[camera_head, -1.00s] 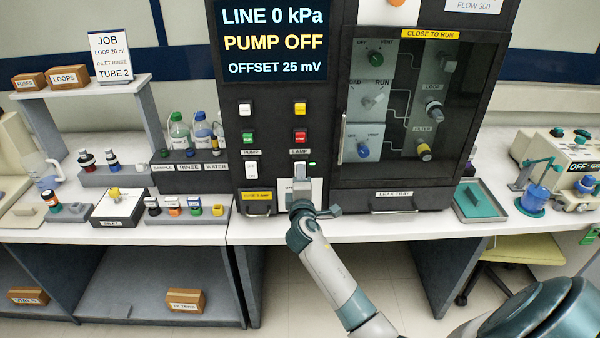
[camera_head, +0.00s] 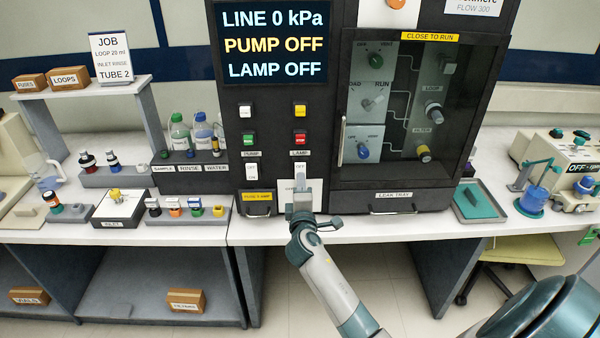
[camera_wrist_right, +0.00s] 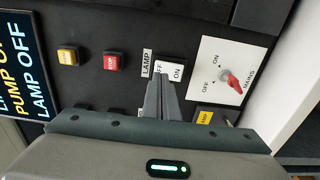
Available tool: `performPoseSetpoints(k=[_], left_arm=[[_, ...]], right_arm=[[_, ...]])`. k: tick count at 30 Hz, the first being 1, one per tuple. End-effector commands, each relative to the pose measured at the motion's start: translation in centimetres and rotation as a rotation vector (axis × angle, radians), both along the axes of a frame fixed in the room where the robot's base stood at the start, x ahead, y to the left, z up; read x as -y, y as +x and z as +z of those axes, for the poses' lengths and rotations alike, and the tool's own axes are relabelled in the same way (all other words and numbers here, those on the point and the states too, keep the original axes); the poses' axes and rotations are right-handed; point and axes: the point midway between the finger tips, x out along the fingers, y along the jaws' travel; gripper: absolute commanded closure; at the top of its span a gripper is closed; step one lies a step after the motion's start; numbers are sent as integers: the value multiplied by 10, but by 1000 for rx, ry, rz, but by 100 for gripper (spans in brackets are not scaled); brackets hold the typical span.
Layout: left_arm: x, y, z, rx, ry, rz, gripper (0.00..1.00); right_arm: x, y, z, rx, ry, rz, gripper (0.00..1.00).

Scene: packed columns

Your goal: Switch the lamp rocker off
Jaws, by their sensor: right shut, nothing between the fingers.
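The white lamp rocker (camera_head: 300,168) is on the dark panel under the LAMP label (camera_head: 300,153). In the right wrist view the rocker (camera_wrist_right: 177,69) shows an ON end and a partly hidden OFF end. My right gripper (camera_head: 302,183) is shut and empty, just below the rocker in the head view. In the wrist view its fingertips (camera_wrist_right: 158,80) are at the rocker's OFF end; I cannot tell whether they touch it. The display (camera_head: 273,42) reads LAMP OFF. My left gripper is not in view.
The pump rocker (camera_head: 251,171) is left of the lamp rocker. A red stop button (camera_head: 300,138) is above it. The mains switch with a red handle (camera_wrist_right: 235,84) is close by in the wrist view. A glass-fronted cabinet (camera_head: 465,110) stands to the right.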

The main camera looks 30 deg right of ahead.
Motion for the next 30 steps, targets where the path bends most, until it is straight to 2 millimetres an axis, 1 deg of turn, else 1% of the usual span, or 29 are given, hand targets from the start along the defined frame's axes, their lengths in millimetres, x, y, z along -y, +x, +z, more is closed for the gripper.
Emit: performPoseSetpoints(k=[6,15,30], left_arm=[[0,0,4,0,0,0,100],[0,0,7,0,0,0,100],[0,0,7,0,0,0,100]], right_arm=[[-8,-13,0,-1,1,0,100],[-17,-27,0,-1,1,0,100],[-17,-28,0,0,0,0,100]])
